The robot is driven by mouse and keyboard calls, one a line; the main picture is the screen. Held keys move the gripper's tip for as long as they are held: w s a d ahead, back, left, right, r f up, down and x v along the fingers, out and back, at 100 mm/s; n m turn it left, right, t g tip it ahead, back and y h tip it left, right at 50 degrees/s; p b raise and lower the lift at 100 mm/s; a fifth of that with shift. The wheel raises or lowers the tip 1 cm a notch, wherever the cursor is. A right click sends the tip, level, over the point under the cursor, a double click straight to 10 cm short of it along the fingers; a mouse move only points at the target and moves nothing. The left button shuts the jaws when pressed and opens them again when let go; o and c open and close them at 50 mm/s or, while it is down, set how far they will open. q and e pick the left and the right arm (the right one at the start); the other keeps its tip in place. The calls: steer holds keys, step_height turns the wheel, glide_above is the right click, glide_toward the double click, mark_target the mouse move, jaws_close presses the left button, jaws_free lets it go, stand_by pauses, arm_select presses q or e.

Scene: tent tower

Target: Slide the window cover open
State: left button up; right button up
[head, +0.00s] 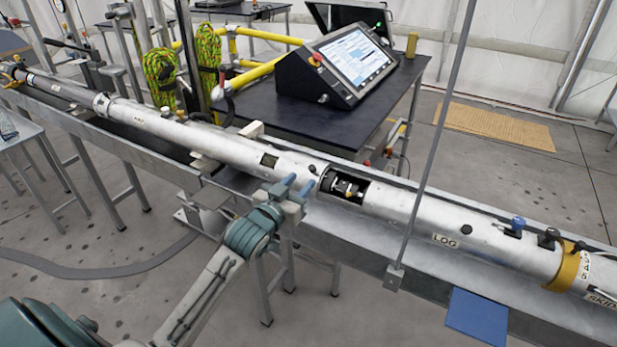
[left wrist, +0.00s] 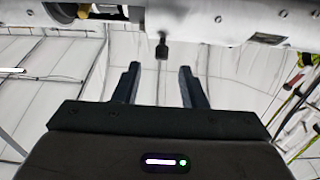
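The long silver tube (head: 215,143) lies in a metal trough. Its window (head: 346,187) shows dark inner parts, so at least part of it is uncovered. A small dark knob (head: 312,169) sits on the tube just left of the window, seemingly on the cover; the cover's edges are hard to tell. My left gripper (head: 298,185) is in front of the tube, near this knob. In the left wrist view, the left gripper (left wrist: 158,78) is open and empty. The dark knob (left wrist: 162,48) is beyond its fingertips, roughly between them and apart from them. My right gripper is not in view.
A black table (head: 330,120) with a touchscreen console (head: 340,65) stands behind the trough. A thin grey rod (head: 432,135) rises in front of the tube, right of the window. Another black knob (head: 383,228) and a blue fitting (head: 517,226) are farther right.

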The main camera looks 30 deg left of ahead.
arm_select(q)
steer(key=s, duration=0.3)
steer(key=shift+s, duration=0.15)
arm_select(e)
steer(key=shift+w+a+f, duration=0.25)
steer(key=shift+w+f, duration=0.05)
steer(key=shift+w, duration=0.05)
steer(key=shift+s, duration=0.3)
